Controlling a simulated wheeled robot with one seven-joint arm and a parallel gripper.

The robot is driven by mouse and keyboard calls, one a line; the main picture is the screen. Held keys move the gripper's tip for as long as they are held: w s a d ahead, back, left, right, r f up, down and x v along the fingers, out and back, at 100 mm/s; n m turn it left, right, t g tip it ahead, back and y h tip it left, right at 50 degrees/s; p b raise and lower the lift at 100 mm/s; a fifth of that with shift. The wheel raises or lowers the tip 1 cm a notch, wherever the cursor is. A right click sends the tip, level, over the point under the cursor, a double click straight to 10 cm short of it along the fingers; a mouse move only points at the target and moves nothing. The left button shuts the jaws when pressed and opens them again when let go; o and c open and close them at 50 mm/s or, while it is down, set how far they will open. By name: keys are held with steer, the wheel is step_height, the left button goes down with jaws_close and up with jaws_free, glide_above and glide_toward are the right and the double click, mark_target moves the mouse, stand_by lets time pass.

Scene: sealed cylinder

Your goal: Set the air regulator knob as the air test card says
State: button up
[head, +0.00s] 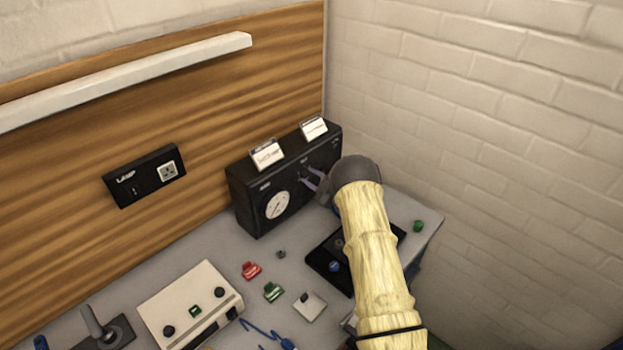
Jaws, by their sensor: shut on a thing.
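A black box (249,202) with a round white dial gauge (277,205) stands against the wooden back panel at the right. Two small white cards stand on its top, a left one (266,155) and a right one (313,129). Their print is too small to read, so I cannot tell which is the air test card. My gripper (311,179) is at the box's front face, right of the gauge, shut on what appears to be the regulator knob. The fingers and wrist hide the knob and its setting.
A dark tray (322,262) lies partly under my arm, with a green knob (418,226) to its right. Red (251,270) and green (273,292) pieces, a white plate (310,306) and a cream box (190,305) lie in front. A brick wall closes the right side.

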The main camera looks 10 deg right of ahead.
steer(key=shift+m, duration=0.3)
steer(key=shift+f+m+b, duration=0.1)
steer(key=shift+m+b, duration=1)
steer(key=shift+b, duration=0.05)
steer(key=m+b, duration=0.2)
steer(key=m, duration=0.1)
steer(key=m+b, duration=0.1)
steer(key=m, duration=0.5)
steer(key=m+b, duration=0.1)
steer(key=shift+d+r+m, duration=0.15)
steer(key=shift+r+m, duration=0.1)
steer(key=shift+m, duration=0.15)
steer(key=m, duration=0.5)
steer(key=shift+d, duration=0.1)
steer(key=m, duration=0.5)
steer(key=shift+w+p, duration=0.1)
steer(key=shift+p, duration=0.3)
